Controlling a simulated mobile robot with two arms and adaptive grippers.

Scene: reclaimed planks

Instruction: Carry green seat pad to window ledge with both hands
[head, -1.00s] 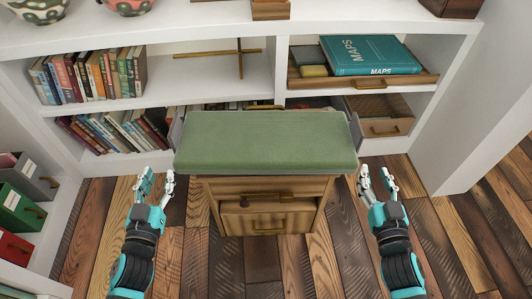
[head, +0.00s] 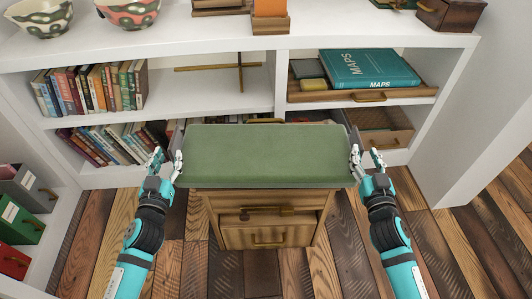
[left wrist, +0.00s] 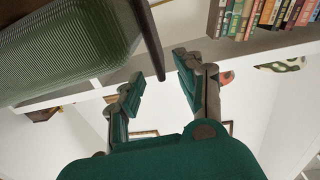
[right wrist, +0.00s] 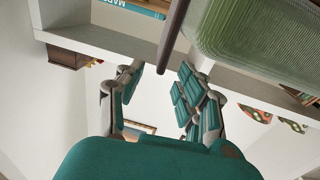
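The green seat pad (head: 265,155) lies flat on top of a wooden drawer stool (head: 268,222) in the head view. My left gripper (head: 166,159) is beside the pad's left end, fingers apart and empty. My right gripper (head: 366,156) is beside its right end, also apart and empty. The left wrist view shows a ribbed green surface (left wrist: 70,45) with a dark bar just ahead of the open fingers. The right wrist view shows a similar green surface (right wrist: 260,40) and bar. Contact with either end cannot be told. I cannot identify a window ledge for certain.
A white shelf unit (head: 225,47) stands behind, with bowls (head: 130,12) on top and rows of books (head: 95,88). A teal maps book (head: 368,68) lies at the right. Plank floor (head: 185,265) is clear at both sides.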

